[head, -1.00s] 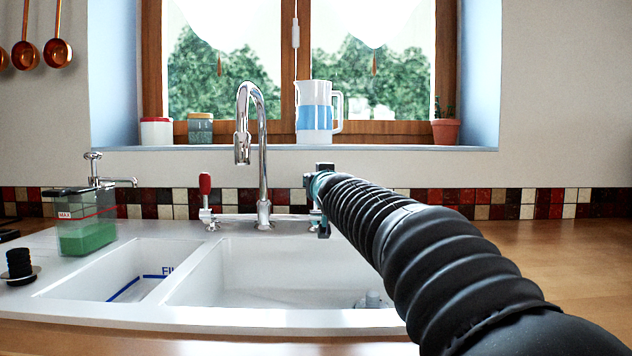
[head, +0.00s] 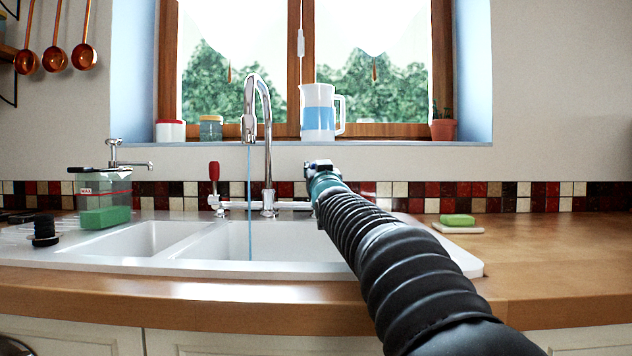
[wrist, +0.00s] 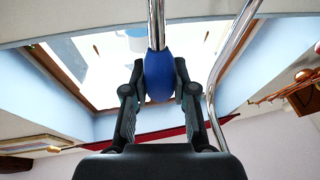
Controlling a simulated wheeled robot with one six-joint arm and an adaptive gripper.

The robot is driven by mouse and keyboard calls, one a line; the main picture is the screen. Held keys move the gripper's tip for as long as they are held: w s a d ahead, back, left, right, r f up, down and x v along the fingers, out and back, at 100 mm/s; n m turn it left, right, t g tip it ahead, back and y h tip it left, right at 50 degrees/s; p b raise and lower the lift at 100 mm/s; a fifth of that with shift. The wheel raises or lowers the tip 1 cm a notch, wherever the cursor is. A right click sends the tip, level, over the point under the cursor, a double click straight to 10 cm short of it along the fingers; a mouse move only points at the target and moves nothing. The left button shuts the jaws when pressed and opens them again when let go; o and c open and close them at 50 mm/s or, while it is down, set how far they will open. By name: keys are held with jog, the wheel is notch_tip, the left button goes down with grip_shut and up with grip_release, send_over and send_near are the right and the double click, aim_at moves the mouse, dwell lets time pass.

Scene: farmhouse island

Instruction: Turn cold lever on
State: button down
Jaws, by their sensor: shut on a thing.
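The cold lever has a blue handle (wrist: 159,76) on a chrome stem, seen in the wrist view. My gripper (wrist: 158,92) has its two fingers on either side of this handle, shut on it. In the head view my gripper (head: 319,172) is right of the tap, and the cold lever is hidden behind it. The chrome tap (head: 267,165) stands behind the sink, with a thin blue stream of water (head: 249,200) falling from its spout into the basin. The red-handled lever (head: 214,172) stands upright left of the tap.
The white double sink (head: 190,262) is set in a wooden counter (head: 560,250). A soap dispenser (head: 103,200) and a black plug (head: 44,230) are at left. A green sponge (head: 457,220) lies at right. A jug (head: 318,112) and a plant pot (head: 443,130) stand on the windowsill.

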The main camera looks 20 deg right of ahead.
dwell(0.3)
jog(key=c, duration=0.9)
grip_release()
jog(key=shift+s, duration=0.2)
jog(key=r+v, duration=0.1)
jog(key=v, duration=0.4)
jog(key=r+v, duration=0.1)
jog(key=v, duration=0.5)
jog(key=s+r+v, duration=0.1)
jog(key=v, duration=0.4)
jog(key=shift+s+a+r, duration=0.1)
jog(key=shift+s+a, duration=0.05)
